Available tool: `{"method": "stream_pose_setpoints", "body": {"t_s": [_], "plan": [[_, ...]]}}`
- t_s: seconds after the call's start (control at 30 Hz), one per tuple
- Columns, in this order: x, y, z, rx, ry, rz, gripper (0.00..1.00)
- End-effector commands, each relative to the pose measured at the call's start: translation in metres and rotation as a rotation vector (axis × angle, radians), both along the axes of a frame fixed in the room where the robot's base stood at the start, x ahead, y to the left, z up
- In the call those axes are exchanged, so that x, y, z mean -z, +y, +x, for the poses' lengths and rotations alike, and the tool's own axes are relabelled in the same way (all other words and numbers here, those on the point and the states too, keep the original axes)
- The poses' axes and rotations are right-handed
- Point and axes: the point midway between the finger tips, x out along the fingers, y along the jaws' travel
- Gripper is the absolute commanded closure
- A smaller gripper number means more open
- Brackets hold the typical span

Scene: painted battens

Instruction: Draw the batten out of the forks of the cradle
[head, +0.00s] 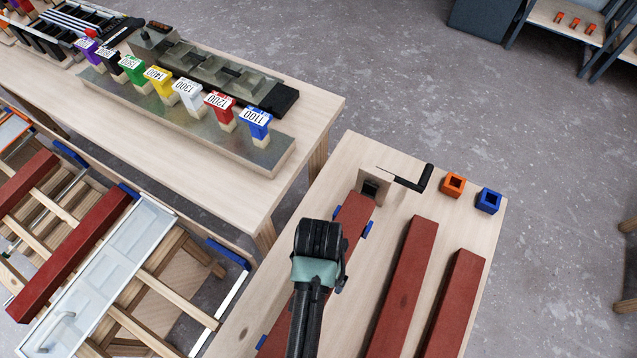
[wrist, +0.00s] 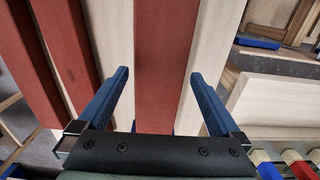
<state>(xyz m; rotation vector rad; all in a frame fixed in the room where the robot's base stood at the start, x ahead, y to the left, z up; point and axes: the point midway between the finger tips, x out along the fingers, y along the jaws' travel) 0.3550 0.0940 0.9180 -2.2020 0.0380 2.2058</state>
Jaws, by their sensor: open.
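A long red batten (head: 353,213) lies along the left part of the light wooden table, between small blue forks (head: 368,229) of the cradle. Its far end is close to a wooden block with a dark square opening (head: 369,188). My gripper (head: 318,243) is above this batten and hides its middle. In the wrist view my gripper (wrist: 159,74) is open, with one blue finger on each side of the red batten (wrist: 161,50) and a gap on both sides. I cannot tell how far above it the fingertips are.
Two more red battens (head: 402,285) (head: 455,300) lie to the right. A black crank handle (head: 425,178), an orange square socket (head: 453,185) and a blue one (head: 488,200) are at the table's far end. Another bench (head: 315,112) with numbered coloured blocks stands to the left.

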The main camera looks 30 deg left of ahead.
Motion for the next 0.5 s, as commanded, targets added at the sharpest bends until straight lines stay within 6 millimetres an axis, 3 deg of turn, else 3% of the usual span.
{"method": "stream_pose_setpoints", "body": {"t_s": [0.2,0.5], "plan": [[0.033,0.0,0.0,-0.001,0.001,0.0,0.0],[0.048,0.0,0.001,0.0,-0.002,0.001,0.0]]}}
